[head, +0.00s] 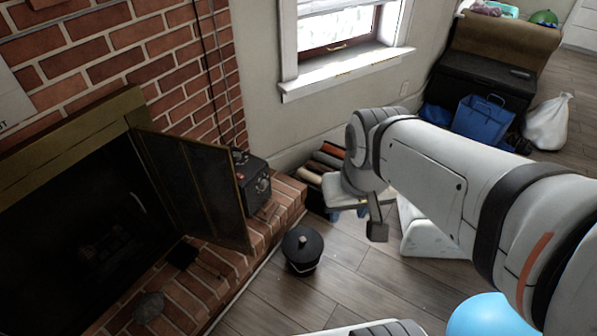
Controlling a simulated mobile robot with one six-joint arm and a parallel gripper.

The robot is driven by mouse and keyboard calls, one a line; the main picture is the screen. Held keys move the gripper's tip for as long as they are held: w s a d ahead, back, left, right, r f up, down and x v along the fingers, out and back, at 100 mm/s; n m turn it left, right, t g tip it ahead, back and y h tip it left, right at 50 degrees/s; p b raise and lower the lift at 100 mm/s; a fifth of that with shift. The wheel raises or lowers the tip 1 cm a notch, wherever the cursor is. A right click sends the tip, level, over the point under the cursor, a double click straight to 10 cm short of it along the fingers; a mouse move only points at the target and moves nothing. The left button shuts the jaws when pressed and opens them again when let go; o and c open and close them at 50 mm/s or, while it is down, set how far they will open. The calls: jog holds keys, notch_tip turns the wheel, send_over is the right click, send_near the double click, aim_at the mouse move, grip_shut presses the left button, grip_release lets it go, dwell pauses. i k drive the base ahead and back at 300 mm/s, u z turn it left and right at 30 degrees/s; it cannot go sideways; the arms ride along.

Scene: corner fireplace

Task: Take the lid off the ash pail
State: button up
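A black ash pail (303,266) stands upright on the wood floor just off the brick hearth's edge. Its dark round lid (295,238) sits on top, with a small pale knob in the middle. My gripper (377,230) hangs at the end of my arm, to the right of the pail in the picture and apart from it. I see only a small dark, blocky end of the gripper, so its opening does not show. Nothing is visibly held.
The brick hearth (205,285) lies left of the pail, with an open fireplace door (215,190) above it. A black box (254,183) stands on the hearth. A blue ball (487,316) is at the lower right. The floor in front of the pail is clear.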

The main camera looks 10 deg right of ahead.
aim_at(303, 245)
jog(key=z, duration=0.05)
jog(key=k, duration=0.4)
jog(key=u, duration=0.3)
jog(key=i, duration=1.4)
jog(key=z, duration=0.5)
